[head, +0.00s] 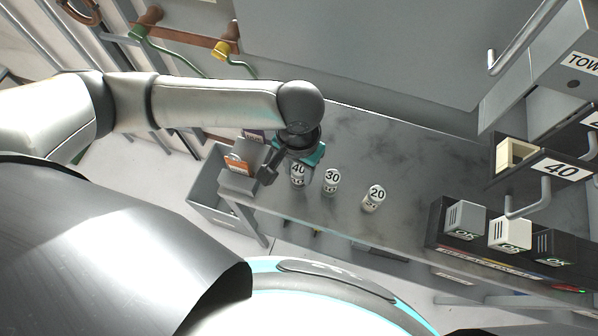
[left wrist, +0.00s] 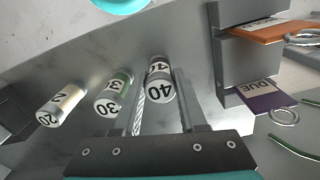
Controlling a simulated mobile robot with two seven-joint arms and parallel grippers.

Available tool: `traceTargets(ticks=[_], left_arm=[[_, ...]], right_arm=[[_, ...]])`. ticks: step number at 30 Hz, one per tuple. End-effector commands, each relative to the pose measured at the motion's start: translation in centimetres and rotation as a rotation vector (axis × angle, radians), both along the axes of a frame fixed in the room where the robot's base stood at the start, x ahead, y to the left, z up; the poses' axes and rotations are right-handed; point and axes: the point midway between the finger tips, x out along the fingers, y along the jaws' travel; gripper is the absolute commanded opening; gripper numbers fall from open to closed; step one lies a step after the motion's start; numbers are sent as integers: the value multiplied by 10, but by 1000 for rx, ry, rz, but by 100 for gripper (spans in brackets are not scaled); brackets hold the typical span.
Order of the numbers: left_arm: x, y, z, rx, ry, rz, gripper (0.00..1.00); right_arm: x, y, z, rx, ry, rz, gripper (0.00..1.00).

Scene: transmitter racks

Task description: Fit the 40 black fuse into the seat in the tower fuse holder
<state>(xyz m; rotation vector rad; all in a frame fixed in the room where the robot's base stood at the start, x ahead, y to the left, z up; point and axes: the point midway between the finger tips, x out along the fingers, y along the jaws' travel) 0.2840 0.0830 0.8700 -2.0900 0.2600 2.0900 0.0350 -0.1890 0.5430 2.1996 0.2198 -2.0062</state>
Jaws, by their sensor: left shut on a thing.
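The 40 fuse (head: 298,174) is a small cylinder with a white label at the left end of the grey bench. In the left wrist view the 40 fuse (left wrist: 160,87) is between the fingers. My left gripper (head: 284,166) is shut on it, reaching down from above; whether the fuse is off the bench I cannot tell. Its lower part is hidden. My right gripper is not in view.
The 30 fuse (head: 331,181) and 20 fuse (head: 374,198) stand to the right of the gripper. Switch-like blocks (head: 465,218) and metal handles (head: 528,200) are at the right.

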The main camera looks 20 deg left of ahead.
Motion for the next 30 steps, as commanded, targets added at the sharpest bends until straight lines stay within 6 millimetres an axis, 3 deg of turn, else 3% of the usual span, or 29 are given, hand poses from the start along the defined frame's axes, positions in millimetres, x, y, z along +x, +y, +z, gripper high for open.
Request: traceTargets(ticks=[8, 14, 24, 30], left_arm=[[0, 0, 7, -1, -1, 0, 0], [1, 0, 34, -1, -3, 0, 0], [1, 0, 123, -2, -5, -3, 0], [1, 0, 167, -2, -5, -2, 0]], right_arm=[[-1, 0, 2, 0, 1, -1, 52], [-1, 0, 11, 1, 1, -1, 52], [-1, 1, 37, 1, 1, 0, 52], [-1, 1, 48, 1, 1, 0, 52]])
